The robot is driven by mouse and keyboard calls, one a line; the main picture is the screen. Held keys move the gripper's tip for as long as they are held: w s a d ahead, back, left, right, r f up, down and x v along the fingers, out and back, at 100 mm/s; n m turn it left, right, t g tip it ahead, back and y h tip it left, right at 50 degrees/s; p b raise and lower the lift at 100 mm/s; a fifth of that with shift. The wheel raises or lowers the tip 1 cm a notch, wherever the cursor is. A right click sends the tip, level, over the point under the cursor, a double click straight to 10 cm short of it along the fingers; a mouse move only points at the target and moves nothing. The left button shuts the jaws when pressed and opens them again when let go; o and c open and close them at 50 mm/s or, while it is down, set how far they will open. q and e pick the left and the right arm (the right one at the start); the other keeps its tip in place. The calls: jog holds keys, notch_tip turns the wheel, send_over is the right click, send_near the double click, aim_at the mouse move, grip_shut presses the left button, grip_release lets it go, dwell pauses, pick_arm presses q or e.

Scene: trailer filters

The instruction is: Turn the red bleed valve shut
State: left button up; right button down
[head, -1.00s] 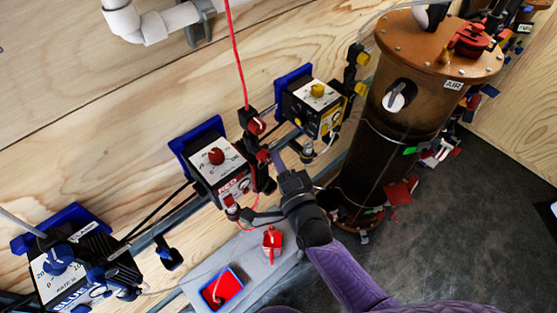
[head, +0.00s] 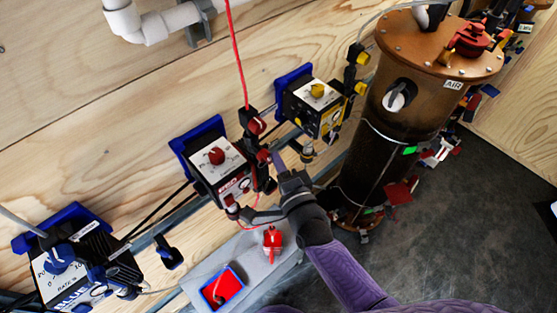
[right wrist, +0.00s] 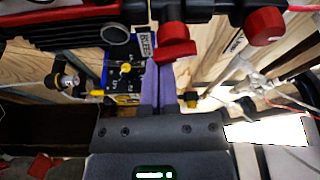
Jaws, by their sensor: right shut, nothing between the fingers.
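The red bleed valve has a red handle (right wrist: 175,50) beside a white "BLEED" label (right wrist: 146,41) in the right wrist view. In the head view, a small red part (head: 263,156) that looks like this handle sits at the right side of the red pump unit (head: 218,172). My right gripper (right wrist: 160,68) is shut and empty, its purple fingers pointing at the handle. In the head view the gripper (head: 277,158) is just right of that part. Whether the fingertips touch the handle I cannot tell. My left gripper is not in view.
A yellow-knobbed unit (head: 316,107) is mounted close by, up and right. A large brown cylinder (head: 392,150) stands to the right. The blue unit (head: 85,275) is at lower left. A red tray (head: 222,288) lies below. A red tube (head: 235,55) hangs above.

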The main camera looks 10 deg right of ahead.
jog(key=shift+m, duration=0.3)
dwell(1.5)
